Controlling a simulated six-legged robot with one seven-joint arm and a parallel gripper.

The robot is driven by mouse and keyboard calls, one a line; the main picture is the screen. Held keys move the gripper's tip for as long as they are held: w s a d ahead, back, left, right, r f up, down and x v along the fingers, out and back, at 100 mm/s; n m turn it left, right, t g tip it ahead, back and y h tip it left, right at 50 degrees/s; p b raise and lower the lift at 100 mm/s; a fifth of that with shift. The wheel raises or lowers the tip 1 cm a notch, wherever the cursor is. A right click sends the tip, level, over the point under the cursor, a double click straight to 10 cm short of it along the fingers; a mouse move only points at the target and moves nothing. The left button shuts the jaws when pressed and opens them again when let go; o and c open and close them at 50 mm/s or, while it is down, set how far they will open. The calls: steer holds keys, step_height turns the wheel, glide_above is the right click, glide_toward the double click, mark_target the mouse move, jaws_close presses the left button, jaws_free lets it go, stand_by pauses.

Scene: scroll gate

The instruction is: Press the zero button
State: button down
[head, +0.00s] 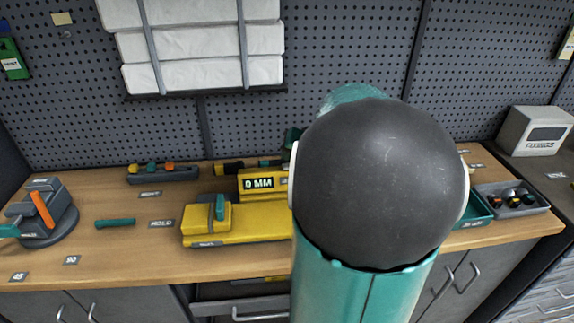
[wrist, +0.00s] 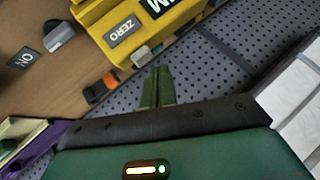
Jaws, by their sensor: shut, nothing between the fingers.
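A yellow measuring device (head: 250,238) stands on the wooden bench in the head view, its display (head: 258,183) reading "0 MM". My arm hides its right part. In the wrist view the device's yellow body (wrist: 100,20) carries a "ZERO" label (wrist: 124,34). A small grey block, apparently the zero button (wrist: 141,56), sits at the edge beside that label. My gripper (wrist: 158,72) is shut and empty, its green fingertips just below and right of the grey block in the picture. They look apart from it, though the depth gap is unclear. My gripper is hidden in the head view.
In the wrist view an orange and black piece (wrist: 102,88) lies left of the fingers. A perforated panel (wrist: 235,60) fills the right. In the head view a rotary fixture (head: 40,212) stands left and a parts tray (head: 512,198) right. The bench's front left is mostly clear.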

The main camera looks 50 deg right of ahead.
steer(key=shift+r, duration=2.5)
